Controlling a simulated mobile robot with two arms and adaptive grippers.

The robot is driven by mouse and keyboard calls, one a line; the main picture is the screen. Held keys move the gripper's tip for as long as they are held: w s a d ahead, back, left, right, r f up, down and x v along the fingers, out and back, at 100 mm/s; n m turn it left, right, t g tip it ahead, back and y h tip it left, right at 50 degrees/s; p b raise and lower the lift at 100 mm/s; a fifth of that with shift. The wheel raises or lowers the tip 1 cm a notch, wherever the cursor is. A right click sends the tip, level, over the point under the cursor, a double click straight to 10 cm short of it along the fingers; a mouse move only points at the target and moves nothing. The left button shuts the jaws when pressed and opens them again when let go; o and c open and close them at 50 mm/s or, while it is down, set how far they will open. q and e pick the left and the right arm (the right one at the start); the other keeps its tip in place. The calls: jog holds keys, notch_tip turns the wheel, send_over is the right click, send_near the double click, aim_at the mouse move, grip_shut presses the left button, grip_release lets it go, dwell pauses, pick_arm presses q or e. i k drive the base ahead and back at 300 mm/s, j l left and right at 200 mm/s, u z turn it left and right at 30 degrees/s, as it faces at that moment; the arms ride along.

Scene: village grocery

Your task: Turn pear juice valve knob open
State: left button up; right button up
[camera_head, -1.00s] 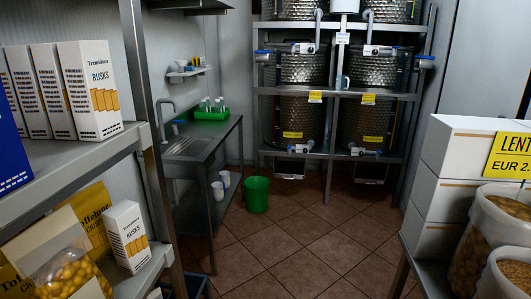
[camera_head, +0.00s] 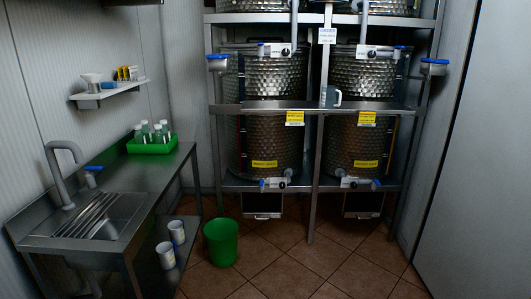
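Two quilted steel tanks, a left one (camera_head: 275,132) and a right one (camera_head: 357,137), stand in a metal rack. Low on their fronts are a left valve (camera_head: 275,183) and a right valve (camera_head: 355,183), each with small blue parts. A second pair, an upper left valve (camera_head: 276,50) and an upper right valve (camera_head: 380,52), sits higher up. Yellow labels, such as the lower left label (camera_head: 264,164) and lower right label (camera_head: 366,164), are too small to read, so I cannot tell which valve is for pear juice. Neither gripper is in view.
A green bucket (camera_head: 221,243) stands on the tiled floor before the rack. A steel sink counter (camera_head: 130,178) on the left holds a green tray (camera_head: 153,147) of bottles. A jug (camera_head: 331,96) stands on the rack's middle shelf (camera_head: 250,107). The floor (camera_head: 320,260) ahead is clear.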

aim_at(372, 54)
jog(key=i+z, duration=0.2)
jog(key=i, duration=0.3)
jog(key=i+j+z, duration=0.1)
jog(key=i+z, duration=0.15)
jog(key=i, duration=0.2)
jog(key=i+j+z, duration=0.2)
jog(key=i, duration=0.25)
